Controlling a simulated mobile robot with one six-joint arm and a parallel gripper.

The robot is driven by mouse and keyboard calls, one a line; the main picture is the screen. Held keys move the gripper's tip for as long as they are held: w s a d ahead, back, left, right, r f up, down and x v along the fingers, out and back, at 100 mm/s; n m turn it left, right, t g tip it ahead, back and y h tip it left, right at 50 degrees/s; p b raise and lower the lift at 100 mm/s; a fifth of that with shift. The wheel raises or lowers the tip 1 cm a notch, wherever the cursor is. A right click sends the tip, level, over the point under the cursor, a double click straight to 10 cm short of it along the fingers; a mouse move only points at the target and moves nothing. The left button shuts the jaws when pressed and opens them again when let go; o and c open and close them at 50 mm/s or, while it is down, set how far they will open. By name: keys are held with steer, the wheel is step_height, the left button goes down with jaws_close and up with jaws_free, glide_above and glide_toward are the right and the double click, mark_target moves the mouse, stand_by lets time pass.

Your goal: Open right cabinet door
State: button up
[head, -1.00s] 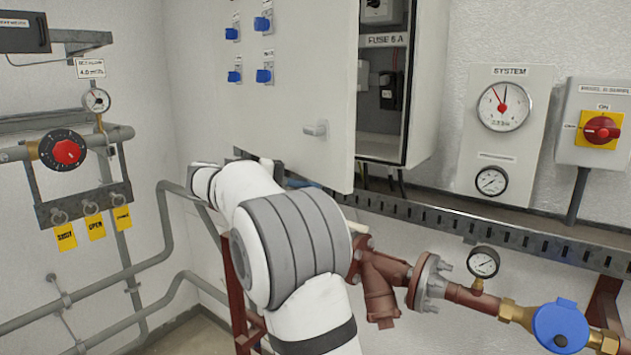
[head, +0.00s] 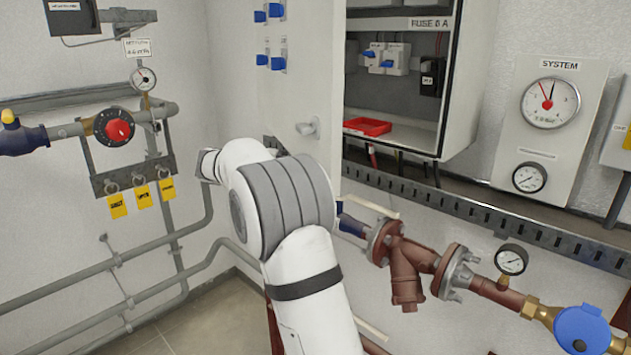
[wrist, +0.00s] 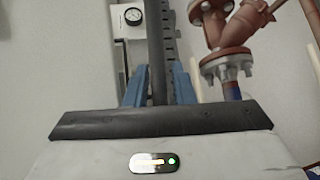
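The cabinet door (head: 300,80) is a light grey panel with blue switches and a grey handle (head: 307,127) near its lower right edge. It stands ajar in the head view, with the cabinet interior (head: 400,105) showing to its right. My arm crosses below the door and hides my gripper in the head view. In the wrist view, the two blue fingers of my gripper (wrist: 157,92) are apart. I see nothing held between them, only a dark strip in the background. Neither door nor handle is recognisable in the wrist view.
Inside the cabinet are fuse units and a red tray (head: 368,126). A perforated rail (head: 480,212) and red-brown piping (head: 408,260) run below. A gauge panel (head: 550,130) is at right. Valve piping (head: 115,127) is on the left wall. Some floor (head: 190,325) is clear at lower left.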

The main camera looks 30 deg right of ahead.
steer(key=shift+s+r, duration=0.1)
steer(key=shift+a, duration=0.1)
steer(key=p+v, duration=0.7)
steer(key=p, duration=0.7)
steer(key=shift+w+a, duration=0.25)
